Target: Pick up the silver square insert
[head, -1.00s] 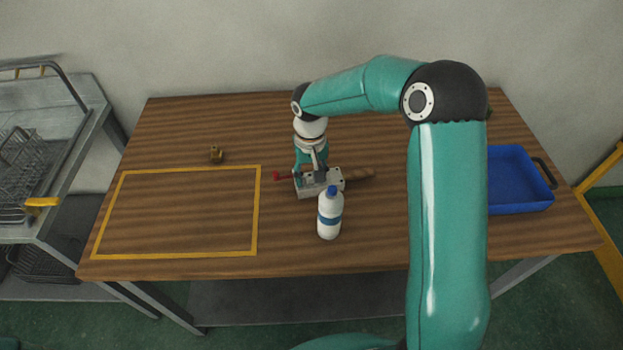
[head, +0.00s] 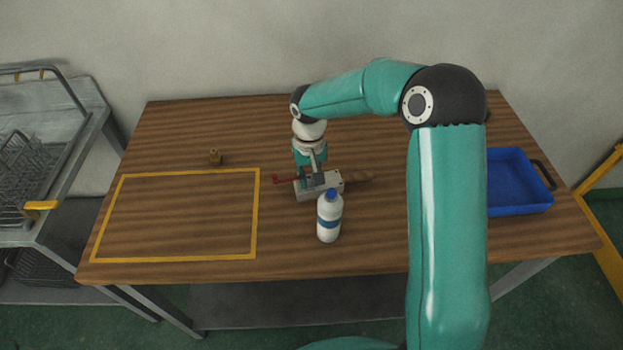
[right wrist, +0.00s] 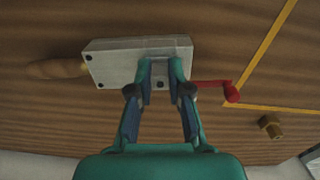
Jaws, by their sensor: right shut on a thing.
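The silver square insert (head: 333,190) is a pale metal block with dark holes, near the middle of the wooden table. It also shows in the right wrist view (right wrist: 112,65). A red crank-like handle (right wrist: 222,88) sticks out from one side and a brown tapered piece (right wrist: 58,69) from the opposite side. My right gripper (right wrist: 160,72) is shut on the block, its fingers over one edge. In the head view the right gripper (head: 314,176) comes down on the block from behind. I cannot tell whether the block is clear of the table. My left gripper is not in view.
A white bottle with a blue cap (head: 329,217) stands close in front of the block. A small brass fitting (head: 215,157) sits behind the yellow rectangle outline (head: 180,172). A blue tray (head: 520,209) is at the right. A metal rack (head: 22,160) stands at the left.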

